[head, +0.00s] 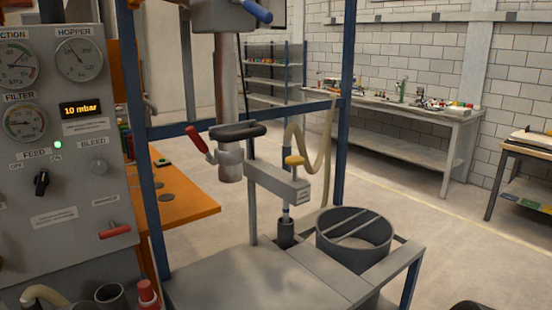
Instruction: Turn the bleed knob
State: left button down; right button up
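The bleed knob (99,166) is a small round grey knob on the grey control panel (60,190) at the left of the head view. The label BLEED is just above it. A black FEED switch (41,183) sits to its left, with a lit green lamp (58,144) by ON. An orange display (81,108) above reads 10 mbar. Neither of my grippers can be made out in the head view, and nothing touches the knob.
A red-handled lever (114,230) is low on the panel. A blue-framed rig (145,160) with a grey bin (355,238) stands right of it. A hose end, a dark cup (110,296) and a red-topped item (147,292) are below the panel.

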aim_at(99, 167)
jog(key=k+u, duration=0.1)
jog(key=u, duration=0.3)
jog(key=k+u, duration=0.1)
jog(key=u, duration=0.75)
jog(key=k+j, duration=0.05)
